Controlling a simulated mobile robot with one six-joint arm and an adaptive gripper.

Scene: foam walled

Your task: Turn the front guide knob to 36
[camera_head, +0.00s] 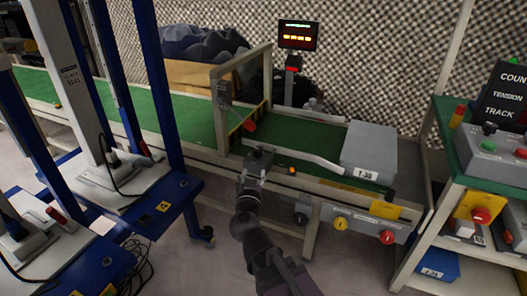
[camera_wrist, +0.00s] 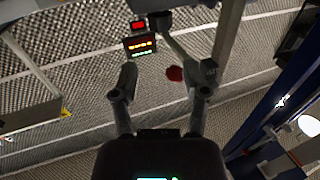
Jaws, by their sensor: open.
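My gripper (camera_head: 257,160) is above the near edge of the green conveyor belt (camera_head: 180,113), left of the grey box marked T-38 (camera_head: 370,150). In the wrist view its two fingers (camera_wrist: 164,82) are spread with nothing between them. A red knob or handle (camera_head: 249,125) sits by the upright frame just beyond the gripper; a red round part (camera_wrist: 174,73) also shows beyond the fingers in the wrist view. A black knob (camera_head: 301,217) sits under the belt's near side. A grey panel carries a yellow knob (camera_head: 340,223) and a red knob (camera_head: 387,237). I cannot tell which is the front guide knob; no scale is readable.
A lit display (camera_head: 298,36) stands behind the belt. Blue-framed machines (camera_head: 165,205) stand at left. A shelf (camera_head: 455,165) with a control box (camera_head: 490,150) stands at right. A pale guide bar (camera_head: 305,155) crosses the belt. Open floor lies in front.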

